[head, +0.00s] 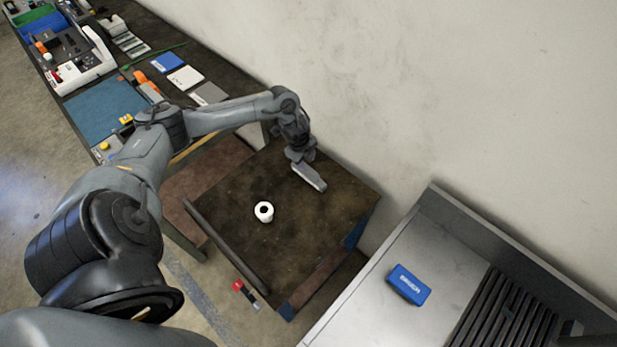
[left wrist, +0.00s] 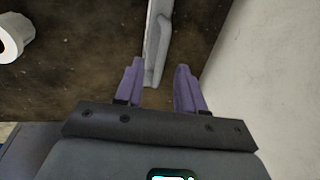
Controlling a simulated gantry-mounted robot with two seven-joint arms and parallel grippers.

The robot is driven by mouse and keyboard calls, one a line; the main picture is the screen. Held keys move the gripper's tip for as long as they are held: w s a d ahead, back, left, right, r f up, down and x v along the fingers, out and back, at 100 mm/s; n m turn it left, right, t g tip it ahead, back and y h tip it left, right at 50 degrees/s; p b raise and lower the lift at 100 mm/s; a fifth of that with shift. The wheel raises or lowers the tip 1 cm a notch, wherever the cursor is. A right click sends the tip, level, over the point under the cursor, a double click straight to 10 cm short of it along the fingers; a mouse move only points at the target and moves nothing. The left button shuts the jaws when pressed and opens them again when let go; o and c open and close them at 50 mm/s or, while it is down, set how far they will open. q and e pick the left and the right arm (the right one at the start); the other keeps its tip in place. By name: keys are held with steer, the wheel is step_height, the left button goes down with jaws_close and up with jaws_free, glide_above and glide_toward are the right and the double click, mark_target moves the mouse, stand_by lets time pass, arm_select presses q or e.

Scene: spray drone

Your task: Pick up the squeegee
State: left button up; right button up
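A light grey, elongated object (head: 309,177), which looks like the squeegee, lies on the dark brown top of a cart (head: 325,215) near the wall. My left gripper (head: 296,155) is at its far end in the head view. In the left wrist view the grey object (left wrist: 158,35) runs from the top edge down to between the purple fingers of my left gripper (left wrist: 159,66). The fingers are apart, with a gap on the right side of the object; its end lies close to the left finger. I cannot tell the height between them. My right gripper is not in view.
A white roll (head: 264,213) stands on the cart top; it also shows in the left wrist view (left wrist: 13,38). The cart has a dark handle bar (head: 226,246). A blue box (head: 408,284) lies on a metal table at right. A cluttered workbench is at upper left.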

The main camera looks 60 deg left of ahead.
mark_target(307, 166)
arm_select(q)
steer(key=shift+w+a+f+b, duration=0.1)
steer(key=shift+w+f+b, duration=0.1)
steer(key=shift+f, duration=0.75)
steer(key=shift+w+a+f+b, duration=0.15)
steer(key=shift+f, duration=0.75)
steer(key=shift+w+a+f+b, duration=0.1)
steer(key=shift+w+f+b, duration=0.1)
steer(key=shift+f, duration=0.75)
steer(key=shift+c, duration=0.5)
jaws_close()
